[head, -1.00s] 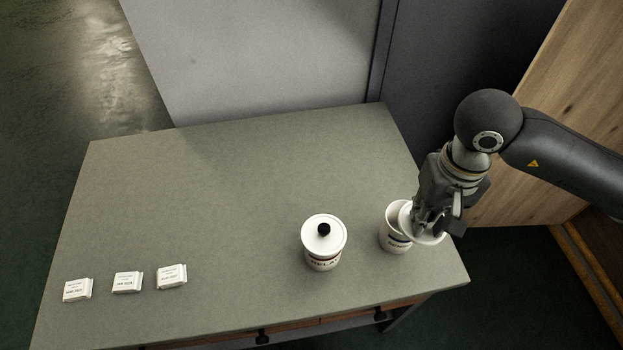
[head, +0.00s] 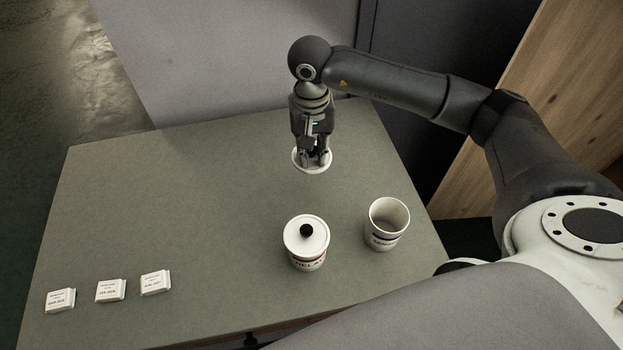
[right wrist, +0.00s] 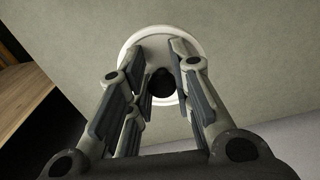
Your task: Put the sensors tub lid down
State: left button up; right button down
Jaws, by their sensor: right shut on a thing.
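The sensors tub (head: 386,226) stands uncovered on the right of the table in the head view, its inside showing. Its white round lid (head: 299,163) is at my right gripper (head: 314,160), above or on the back part of the table; I cannot tell whether it touches the tabletop. In the right wrist view, the fingers of the gripper (right wrist: 160,92) are closed around the lid's black knob (right wrist: 161,84), with the white lid (right wrist: 128,52) behind them. My left gripper is not in view.
The relays tub (head: 306,250), with a white lid and black knob on, stands left of the sensors tub. Several small white labelled boxes, one of them the middle box (head: 110,291), lie at the front left. The table (head: 180,200) is clear at centre and back left.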

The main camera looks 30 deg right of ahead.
jog(key=shift+w+d+f+m, duration=0.3)
jog(key=shift+w+d+f, duration=0.25)
jog(key=shift+w+f, duration=0.05)
jog(key=p, duration=0.2)
send_over(314, 183)
notch_tip(314, 183, down, 5)
jog(key=shift+f, duration=0.2)
jog(key=shift+f+p, duration=0.3)
jog(key=shift+f, duration=2.15)
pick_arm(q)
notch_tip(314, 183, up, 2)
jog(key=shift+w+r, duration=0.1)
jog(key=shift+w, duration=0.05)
pick_arm(e)
jog(key=c, duration=1.3)
grip_release()
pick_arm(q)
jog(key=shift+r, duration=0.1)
pick_arm(e)
jog(key=shift+r, duration=0.25)
notch_tip(314, 183, up, 11)
jog(key=b, duration=0.3)
jog(key=shift+a+f, duration=0.15)
jog(key=shift+f, duration=0.05)
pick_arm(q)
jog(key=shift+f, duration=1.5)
pick_arm(e)
jog(key=shift+r, duration=0.6)
